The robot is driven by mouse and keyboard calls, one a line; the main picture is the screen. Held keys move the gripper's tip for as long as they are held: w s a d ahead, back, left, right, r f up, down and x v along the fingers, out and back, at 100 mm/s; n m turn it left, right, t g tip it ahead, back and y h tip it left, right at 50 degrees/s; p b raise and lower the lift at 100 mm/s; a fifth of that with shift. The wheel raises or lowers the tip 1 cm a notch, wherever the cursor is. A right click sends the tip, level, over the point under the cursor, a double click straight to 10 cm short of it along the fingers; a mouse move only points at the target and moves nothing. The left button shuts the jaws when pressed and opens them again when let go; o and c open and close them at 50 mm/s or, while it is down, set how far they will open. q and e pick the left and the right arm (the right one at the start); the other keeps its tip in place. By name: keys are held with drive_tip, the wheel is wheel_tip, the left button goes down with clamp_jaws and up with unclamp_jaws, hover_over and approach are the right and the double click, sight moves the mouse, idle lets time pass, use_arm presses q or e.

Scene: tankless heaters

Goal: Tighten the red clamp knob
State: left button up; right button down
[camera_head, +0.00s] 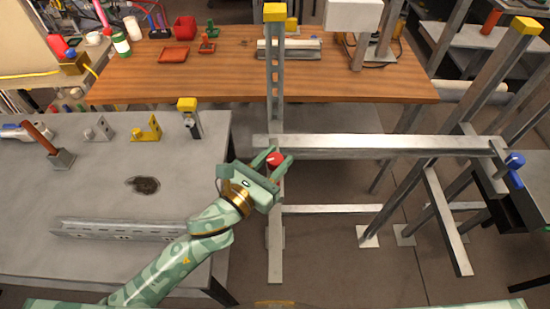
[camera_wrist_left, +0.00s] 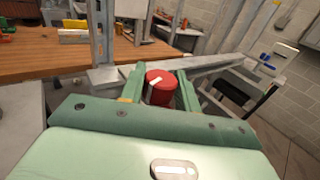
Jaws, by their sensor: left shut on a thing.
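The red clamp knob (camera_head: 274,158) is a short red cylinder on the metal stand, where the upright post meets the horizontal beam (camera_head: 390,144). It also shows in the left wrist view (camera_wrist_left: 160,88), with a pale stripe across its face. My left gripper (camera_head: 276,156) is around the knob, with one green finger on each side, and is shut on it. In the left wrist view the fingers (camera_wrist_left: 160,86) flank the knob. The knob's underside and shaft are hidden. My right gripper is not in view.
A blue knob (camera_head: 515,160) sits at the beam's right end. A grey table (camera_head: 90,195) at left holds a slotted metal channel (camera_head: 120,231), brackets and a hammer-like tool (camera_head: 48,145). A wooden workbench (camera_head: 220,72) stands behind. Slanted metal posts crowd the right.

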use_arm(q)
drive_tip(key=shift+h, duration=0.3)
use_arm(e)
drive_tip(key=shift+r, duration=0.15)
